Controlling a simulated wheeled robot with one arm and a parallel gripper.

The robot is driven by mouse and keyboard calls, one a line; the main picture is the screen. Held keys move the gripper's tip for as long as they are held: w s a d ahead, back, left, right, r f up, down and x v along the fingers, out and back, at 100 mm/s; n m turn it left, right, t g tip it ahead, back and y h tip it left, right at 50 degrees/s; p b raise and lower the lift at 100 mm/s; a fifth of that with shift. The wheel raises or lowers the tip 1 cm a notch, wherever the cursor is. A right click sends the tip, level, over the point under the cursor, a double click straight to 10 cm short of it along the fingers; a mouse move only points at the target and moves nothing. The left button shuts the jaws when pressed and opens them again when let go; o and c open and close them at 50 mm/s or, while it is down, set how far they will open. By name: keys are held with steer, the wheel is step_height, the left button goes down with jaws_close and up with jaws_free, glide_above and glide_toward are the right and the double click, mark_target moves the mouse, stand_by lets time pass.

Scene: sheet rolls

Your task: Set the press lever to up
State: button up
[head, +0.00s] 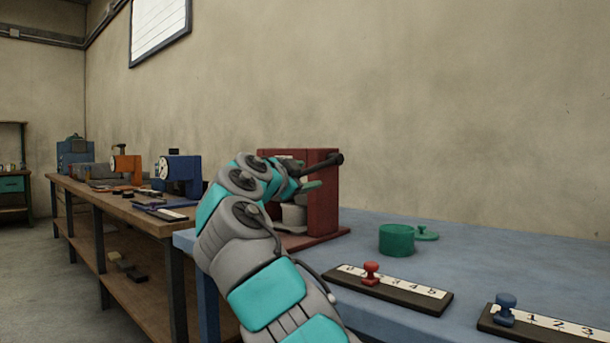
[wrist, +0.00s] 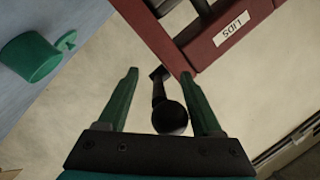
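The red press (head: 323,192) stands on the blue bench, partly hidden behind my arm in the head view. In the wrist view the red press (wrist: 212,45) carries a label reading "LIDS". The lever's black knob (wrist: 170,118) shows between the two green fingers of my gripper (wrist: 160,73), which are spread apart, with gaps visible on both sides.
A green round container (head: 396,240) and a small green lid (head: 427,234) stand right of the press. Two numbered slide boards, with a red knob (head: 371,272) and a blue knob (head: 505,308), lie nearer. A wooden bench (head: 140,215) with other machines runs left.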

jaws_close()
stand_by(0.3)
stand_by(0.9)
